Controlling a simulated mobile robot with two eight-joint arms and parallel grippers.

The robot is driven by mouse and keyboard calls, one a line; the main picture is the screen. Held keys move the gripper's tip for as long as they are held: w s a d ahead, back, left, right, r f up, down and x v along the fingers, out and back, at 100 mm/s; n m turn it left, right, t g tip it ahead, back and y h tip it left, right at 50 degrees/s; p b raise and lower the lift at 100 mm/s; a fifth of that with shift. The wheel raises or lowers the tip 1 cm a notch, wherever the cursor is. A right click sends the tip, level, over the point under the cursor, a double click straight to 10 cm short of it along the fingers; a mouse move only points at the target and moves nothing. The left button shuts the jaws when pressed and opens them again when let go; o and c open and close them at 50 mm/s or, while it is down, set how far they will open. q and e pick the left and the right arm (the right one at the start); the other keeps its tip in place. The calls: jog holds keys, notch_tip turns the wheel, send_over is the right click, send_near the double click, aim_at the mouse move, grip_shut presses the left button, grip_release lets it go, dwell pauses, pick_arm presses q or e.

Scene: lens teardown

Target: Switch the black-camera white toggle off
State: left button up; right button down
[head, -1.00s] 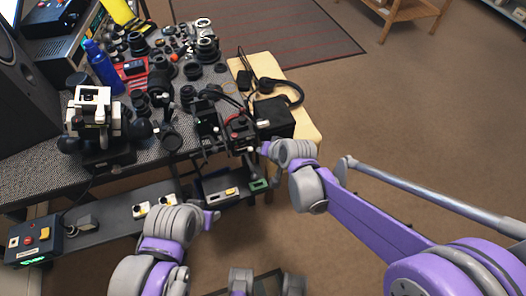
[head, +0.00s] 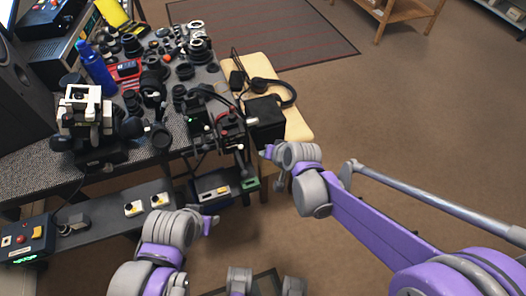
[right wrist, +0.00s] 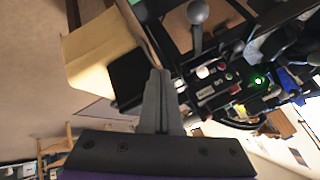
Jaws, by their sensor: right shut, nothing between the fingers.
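The black camera (head: 228,135) stands at the right end of the workbench, with red parts and a small green light. In the right wrist view its dark panel (right wrist: 220,88) carries a white toggle (right wrist: 203,72), a red button and a lit green lamp. I cannot tell which way the toggle is set. My right gripper (head: 267,151) is shut and empty, just right of the camera; its closed fingers (right wrist: 160,78) show left of the toggle, apart from it in the picture. My left gripper (head: 212,224) is low in front of the bench; its jaws are too small to judge.
A black box (head: 266,112) and headphones (head: 284,92) lie on a pale wooden stand (head: 297,125) beside the camera. A grey ball-ended lever (right wrist: 197,14) rises near the toggle. Lenses crowd the bench behind. Open floor lies to the right.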

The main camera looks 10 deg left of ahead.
jog(key=s+d+r+p, duration=0.1)
jog(key=s+r, duration=0.4)
jog(key=r, duration=0.2)
jog(key=shift+s+d, duration=0.25)
jog(key=shift+d, duration=0.1)
jog(key=shift+r, duration=0.1)
jog(key=s+d+r+h+p, duration=0.2)
jog(key=s+d+p, duration=0.2)
jog(key=s+d, duration=0.3)
jog(key=s+d+r+h+p, duration=0.3)
jog(key=s+d, duration=0.5)
jog(key=d, duration=0.5)
jog(key=shift+r+n+g+p, duration=0.3)
jog(key=shift+r+g+p, duration=0.1)
jog(key=shift+p, duration=0.25)
jog(key=c, duration=1.6)
grip_release()
